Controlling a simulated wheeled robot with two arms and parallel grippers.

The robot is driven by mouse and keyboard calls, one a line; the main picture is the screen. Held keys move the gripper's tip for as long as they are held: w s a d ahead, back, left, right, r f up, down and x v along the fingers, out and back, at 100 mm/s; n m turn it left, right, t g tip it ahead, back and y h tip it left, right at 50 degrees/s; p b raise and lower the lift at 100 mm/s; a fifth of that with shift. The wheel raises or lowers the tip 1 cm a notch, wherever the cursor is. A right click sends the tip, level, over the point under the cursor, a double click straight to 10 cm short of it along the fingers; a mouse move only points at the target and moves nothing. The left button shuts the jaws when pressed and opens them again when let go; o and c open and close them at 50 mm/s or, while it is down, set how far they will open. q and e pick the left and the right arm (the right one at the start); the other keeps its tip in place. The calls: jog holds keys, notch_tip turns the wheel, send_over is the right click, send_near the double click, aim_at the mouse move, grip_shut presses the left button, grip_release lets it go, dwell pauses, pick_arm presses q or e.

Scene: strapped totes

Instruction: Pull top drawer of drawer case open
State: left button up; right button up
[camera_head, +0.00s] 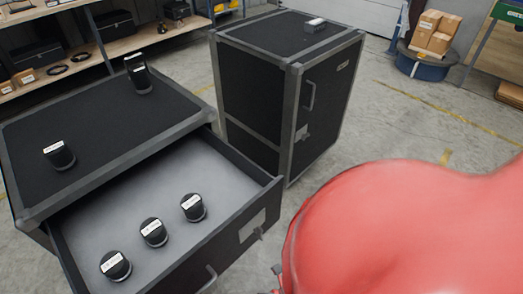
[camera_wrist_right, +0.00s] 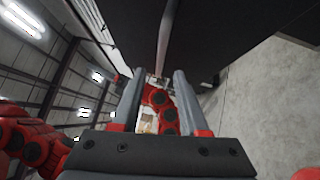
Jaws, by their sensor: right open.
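The drawer case (camera_head: 95,192) is black with grey metal edges and stands at the left of the head view. Its top drawer (camera_head: 225,232) is pulled out, showing a grey floor with three black round items (camera_head: 154,232) with white labels. A grey handle (camera_head: 207,279) shows on the drawer front near the bottom edge. In the right wrist view, my right gripper (camera_wrist_right: 157,80) has its two fingers apart, below a dark surface with a pale bar (camera_wrist_right: 165,40). I cannot tell whether the fingers touch it. My left gripper is not in view.
A second black case (camera_head: 263,92) with a side handle stands behind the drawer case. Two labelled black items (camera_head: 60,155) sit on the drawer case top. Shelves (camera_head: 105,40) stand at the back left. Open concrete floor (camera_head: 400,125) lies to the right.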

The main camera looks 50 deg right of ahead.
jog(key=v, duration=0.9)
jog(key=shift+s+d, duration=0.2)
jog(key=shift+s, duration=0.1)
